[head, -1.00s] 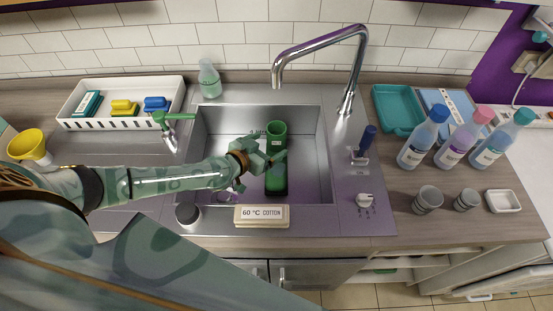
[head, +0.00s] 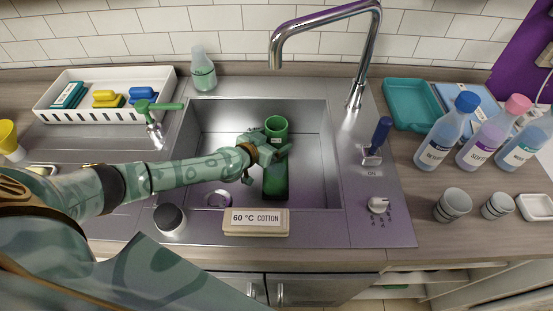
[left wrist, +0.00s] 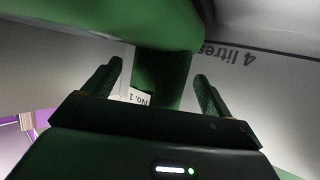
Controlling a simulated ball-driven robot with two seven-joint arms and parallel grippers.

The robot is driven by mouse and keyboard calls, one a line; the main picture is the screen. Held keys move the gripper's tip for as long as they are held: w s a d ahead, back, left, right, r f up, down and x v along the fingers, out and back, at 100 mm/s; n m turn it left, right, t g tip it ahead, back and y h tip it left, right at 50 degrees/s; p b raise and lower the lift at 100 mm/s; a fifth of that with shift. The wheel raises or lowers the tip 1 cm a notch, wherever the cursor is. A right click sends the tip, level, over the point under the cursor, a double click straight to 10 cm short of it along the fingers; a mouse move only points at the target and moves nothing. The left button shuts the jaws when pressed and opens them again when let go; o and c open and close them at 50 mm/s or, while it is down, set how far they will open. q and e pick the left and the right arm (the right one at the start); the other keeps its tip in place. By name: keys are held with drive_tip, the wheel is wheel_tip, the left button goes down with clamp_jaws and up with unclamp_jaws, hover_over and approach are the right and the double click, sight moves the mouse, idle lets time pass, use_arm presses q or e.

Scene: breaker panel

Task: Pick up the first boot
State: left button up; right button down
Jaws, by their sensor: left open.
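A green boot (head: 275,181) stands upright in the steel sink (head: 309,155), its open top toward the back. My left gripper (head: 283,154) reaches in from the left and is at the boot's upper shaft, covering part of it. In the left wrist view the gripper (left wrist: 158,72) is open, and the boot's green shaft (left wrist: 162,76) shows between and beyond its two fingers. A white tag reading "No. 1" shows there beside the left finger. Whether the fingers touch the boot I cannot tell. My right gripper is not in view.
A "60 °C cotton" sign (head: 256,222) sits on the sink's front edge. The faucet (head: 362,60) arches over the back right. A blue-handled lever (head: 379,138) and a dial (head: 379,205) are right of the sink. Bottles and grey cups (head: 453,205) stand farther right.

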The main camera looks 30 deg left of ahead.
use_arm(q)
drive_tip(key=shift+r, duration=0.1)
drive_tip(key=c, duration=1.6)
